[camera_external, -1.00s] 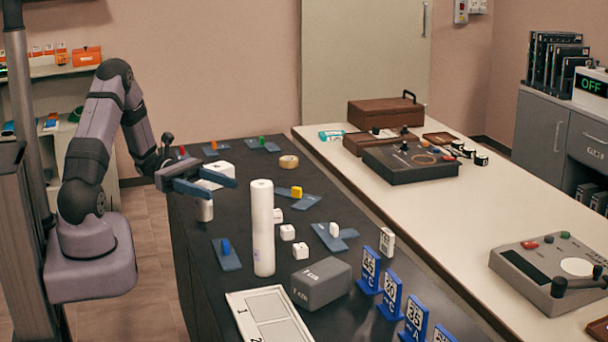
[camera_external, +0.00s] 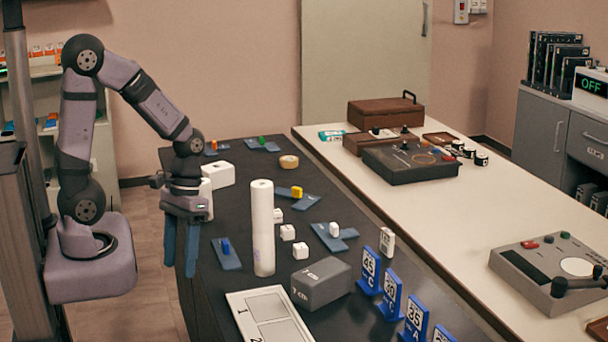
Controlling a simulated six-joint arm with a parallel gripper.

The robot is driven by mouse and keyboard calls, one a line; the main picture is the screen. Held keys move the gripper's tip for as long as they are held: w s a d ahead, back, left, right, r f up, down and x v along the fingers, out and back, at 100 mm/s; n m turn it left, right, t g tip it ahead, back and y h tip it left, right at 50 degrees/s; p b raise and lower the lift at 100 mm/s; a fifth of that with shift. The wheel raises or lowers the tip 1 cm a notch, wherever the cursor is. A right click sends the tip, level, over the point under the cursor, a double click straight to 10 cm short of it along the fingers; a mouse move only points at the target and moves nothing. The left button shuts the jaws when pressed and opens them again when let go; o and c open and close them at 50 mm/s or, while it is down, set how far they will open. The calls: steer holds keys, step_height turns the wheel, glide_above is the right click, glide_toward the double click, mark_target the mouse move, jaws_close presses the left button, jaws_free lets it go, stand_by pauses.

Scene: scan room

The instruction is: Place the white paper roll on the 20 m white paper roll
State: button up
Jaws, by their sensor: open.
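A tall white paper roll column (camera_external: 263,215) stands upright on the dark table, with faint markings on its lower half. I cannot tell whether it is one roll or two stacked ones. My gripper (camera_external: 180,268) is to its left, at the table's left edge, with its blue fingers pointing down, apart and empty. A smaller white upright piece (camera_external: 207,196) stands just behind my gripper and is partly hidden by it. I cannot tell whether it is a roll.
White cubes (camera_external: 287,232) and a grey box (camera_external: 321,284) are right of the column. A blue holder (camera_external: 226,254) lies between gripper and column. Blue number stands (camera_external: 391,295) line the right edge. A numbered white tray (camera_external: 270,315) is at the front, a tape roll (camera_external: 289,162) at the back.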

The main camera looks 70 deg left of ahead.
steer(key=w+m+t+y, duration=0.1)
steer(key=m, duration=0.1)
steer(key=w+m+t+y, duration=0.1)
steer(key=m, duration=0.2)
steer(key=shift+w+r, duration=0.2)
steer(key=shift+a, duration=0.1)
step_height(320, 180, up, 6)
steer(key=p, duration=0.6)
steer(key=shift+r, duration=0.2)
